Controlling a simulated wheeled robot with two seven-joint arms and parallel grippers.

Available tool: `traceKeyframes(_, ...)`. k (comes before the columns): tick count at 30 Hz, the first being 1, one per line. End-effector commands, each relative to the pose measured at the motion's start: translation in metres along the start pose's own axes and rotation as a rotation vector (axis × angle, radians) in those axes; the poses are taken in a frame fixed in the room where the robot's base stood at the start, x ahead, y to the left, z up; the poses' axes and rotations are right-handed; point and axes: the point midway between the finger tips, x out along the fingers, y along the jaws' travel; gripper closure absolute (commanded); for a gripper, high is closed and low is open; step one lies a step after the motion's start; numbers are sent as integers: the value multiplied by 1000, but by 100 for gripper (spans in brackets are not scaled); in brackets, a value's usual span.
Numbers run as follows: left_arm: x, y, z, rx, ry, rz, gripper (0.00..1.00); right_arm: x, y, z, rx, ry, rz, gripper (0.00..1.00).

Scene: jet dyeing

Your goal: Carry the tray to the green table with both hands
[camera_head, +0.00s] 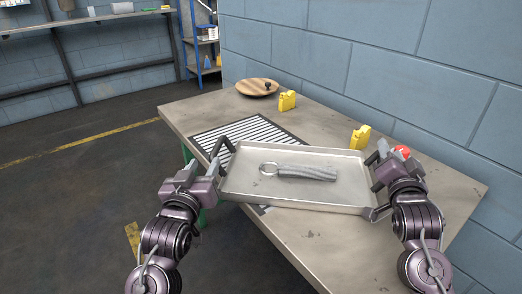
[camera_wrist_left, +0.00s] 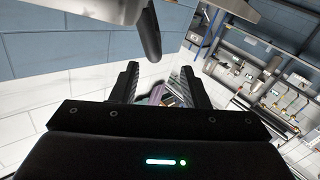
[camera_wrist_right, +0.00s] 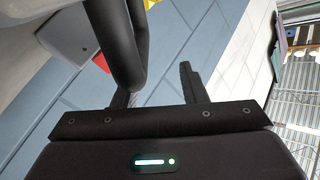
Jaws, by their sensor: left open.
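The grey metal tray (camera_head: 245,185) is above the near part of the worktable; I cannot tell whether it touches the top. A grey rolled item with a ring (camera_head: 305,172) lies in it. Dark handles stand at its left end (camera_head: 221,147) and right end. My left gripper (camera_head: 208,172) is open beside the left handle; the left wrist view shows that handle (camera_wrist_left: 149,35) just beyond the parted fingers. My right gripper (camera_head: 380,168) is at the right handle; the right wrist view shows the handle (camera_wrist_right: 124,45) in front of one finger, with a gap to the other finger.
The worktable (camera_head: 440,185) has a pale top and green legs. A striped mat (camera_head: 235,135) lies partly under the tray. Yellow items (camera_head: 287,101) (camera_head: 360,137) and a round wooden board (camera_head: 257,88) stand behind. A red object (camera_head: 402,151) shows by my right gripper. A blue wall bounds the back.

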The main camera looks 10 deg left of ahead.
Motion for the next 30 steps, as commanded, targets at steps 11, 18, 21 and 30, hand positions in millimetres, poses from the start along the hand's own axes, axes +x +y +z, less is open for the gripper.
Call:
traceKeyframes(11,0,-1,5,0,0,0,59,-60,4,22,-5,-34,7,61)
traceKeyframes(18,0,0,3,0,0,0,59,-78,-1,11,-7,-20,0,61)
traceKeyframes(21,0,0,2,0,0,0,59,-79,-3,8,-6,-15,-1,61)
traceKeyframes(30,0,0,1,0,0,0,59,-79,-4,4,-5,-9,-3,61)
